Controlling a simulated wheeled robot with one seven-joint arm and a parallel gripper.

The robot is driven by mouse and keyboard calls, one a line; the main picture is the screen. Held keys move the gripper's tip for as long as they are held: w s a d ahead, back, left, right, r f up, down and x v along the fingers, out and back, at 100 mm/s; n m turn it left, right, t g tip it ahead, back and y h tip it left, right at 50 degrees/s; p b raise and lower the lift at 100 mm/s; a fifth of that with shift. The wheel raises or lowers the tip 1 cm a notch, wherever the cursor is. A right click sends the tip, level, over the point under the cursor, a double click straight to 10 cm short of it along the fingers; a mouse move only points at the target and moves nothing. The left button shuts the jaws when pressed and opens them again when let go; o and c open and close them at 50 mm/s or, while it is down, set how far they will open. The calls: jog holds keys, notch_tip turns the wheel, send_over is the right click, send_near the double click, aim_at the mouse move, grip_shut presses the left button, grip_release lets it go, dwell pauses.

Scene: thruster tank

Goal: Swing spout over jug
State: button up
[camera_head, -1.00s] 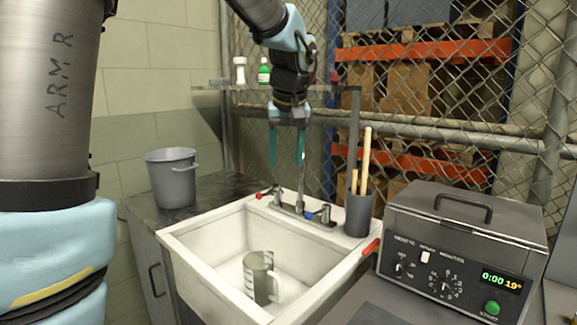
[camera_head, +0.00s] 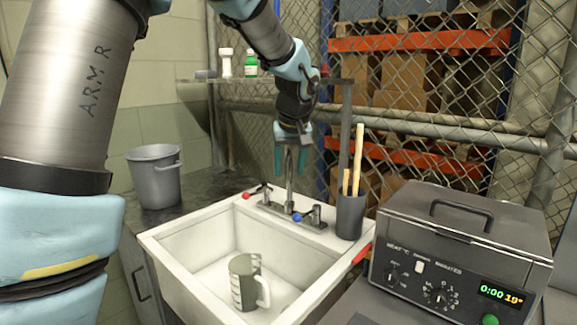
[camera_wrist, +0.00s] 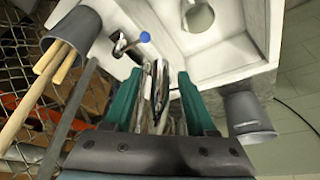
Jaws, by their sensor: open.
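The chrome spout (camera_head: 289,188) rises from the tap at the back of the white sink (camera_head: 195,262). My gripper (camera_head: 291,165) is open, pointing down, with its teal fingers on either side of the spout's upper part. In the wrist view the spout (camera_wrist: 159,92) shows between the two apart fingers (camera_wrist: 158,95); contact cannot be told. The grey measuring jug (camera_head: 243,282) with a white handle stands upright in the sink, in front of the tap. It also shows at the top of the wrist view (camera_wrist: 198,17).
Red (camera_head: 247,195) and blue (camera_head: 297,217) tap handles flank the spout. A dark cup of wooden sticks (camera_head: 350,216) stands at the sink's back right corner. A grey bucket (camera_head: 155,180) is at left, a heater box (camera_head: 460,250) at right. A shelf post (camera_head: 346,130) rises behind.

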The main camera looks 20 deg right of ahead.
jog(key=shift+w+f, duration=0.15)
jog(key=shift+f, duration=0.3)
grip_shut()
dwell(1.2)
